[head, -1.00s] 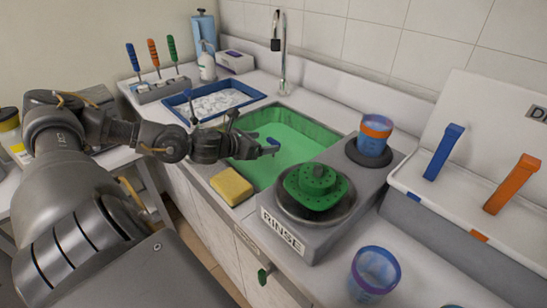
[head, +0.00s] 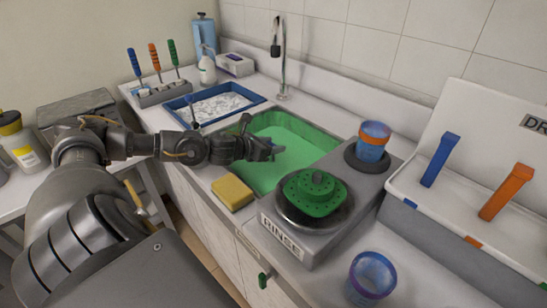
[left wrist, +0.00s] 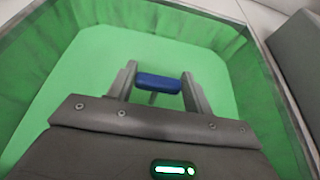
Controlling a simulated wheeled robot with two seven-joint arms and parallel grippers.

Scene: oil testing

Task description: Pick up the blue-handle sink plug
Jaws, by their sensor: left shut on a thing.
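The sink plug's blue handle (left wrist: 158,83) lies crosswise between the two fingers of my left gripper (left wrist: 158,76) in the left wrist view. A thin pale stem shows below the handle; the plug's lower end is hidden. In the head view my left gripper (head: 268,150) is over the green-filled sink (head: 303,160) and largely covers the plug. My left gripper is shut on the blue handle. I cannot tell how high the plug is above the sink bottom. My right gripper is not in view.
A yellow sponge (head: 232,192) lies at the sink's front edge. The RINSE unit (head: 330,232) with a green perforated piece (head: 315,190) stands right of the sink. A blue tray (head: 212,104) and the faucet (head: 283,70) are behind it.

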